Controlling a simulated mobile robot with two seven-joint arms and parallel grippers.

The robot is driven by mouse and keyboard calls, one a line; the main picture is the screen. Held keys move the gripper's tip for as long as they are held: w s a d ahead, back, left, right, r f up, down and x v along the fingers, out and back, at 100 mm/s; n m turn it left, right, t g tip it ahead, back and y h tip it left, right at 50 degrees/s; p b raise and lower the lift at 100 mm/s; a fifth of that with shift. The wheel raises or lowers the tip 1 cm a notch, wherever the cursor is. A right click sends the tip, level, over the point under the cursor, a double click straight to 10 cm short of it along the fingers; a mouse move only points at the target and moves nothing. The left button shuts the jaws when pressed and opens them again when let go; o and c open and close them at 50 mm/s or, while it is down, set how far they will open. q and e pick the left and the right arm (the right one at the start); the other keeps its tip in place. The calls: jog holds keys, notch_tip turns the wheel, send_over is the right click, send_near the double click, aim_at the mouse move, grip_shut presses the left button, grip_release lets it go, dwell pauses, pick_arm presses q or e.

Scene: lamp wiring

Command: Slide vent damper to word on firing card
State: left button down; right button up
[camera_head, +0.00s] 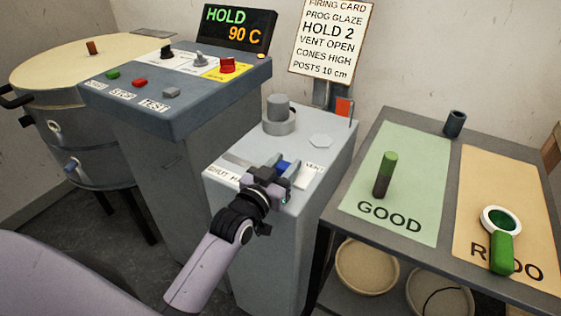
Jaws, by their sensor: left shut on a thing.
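The firing card (329,42) stands at the back and reads PROG GLAZE, HOLD 2, VENT OPEN, CONES HIGH, POSTS 10 cm. The vent damper's blue knob (283,167) is on the top of a grey pedestal (318,127), near its front edge. My left gripper (280,173) reaches in from below and is shut on the blue knob. A white label reading VENT (312,174) lies right of the gripper. Another label (222,173), partly covered, lies to the left and seems to start with SHUT. The gripper hides much of the slot. My right gripper is out of view.
A control console (185,118) with buttons stands left, its display (236,29) reading HOLD 90 C. A round kiln (60,60) is behind it. On the right, a table has a green GOOD mat (405,150) with a standing cylinder and an orange REDO mat (485,190).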

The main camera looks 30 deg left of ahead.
aim_at(283, 172)
pick_arm(q)
jog(key=shift+d+f, duration=0.1)
jog(key=shift+d, duration=0.2)
jog(key=c, duration=0.8)
grip_release()
jog(key=shift+o, duration=0.2)
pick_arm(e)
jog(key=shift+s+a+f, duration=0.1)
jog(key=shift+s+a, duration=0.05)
pick_arm(q)
jog(key=shift+s+a, duration=0.1)
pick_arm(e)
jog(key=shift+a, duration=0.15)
pick_arm(q)
jog(key=s, duration=0.5)
jog(key=shift+s+a, duration=0.2)
jog(key=shift+s, duration=0.8)
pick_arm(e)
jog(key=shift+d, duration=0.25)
pick_arm(q)
jog(key=shift+s, duration=0.1)
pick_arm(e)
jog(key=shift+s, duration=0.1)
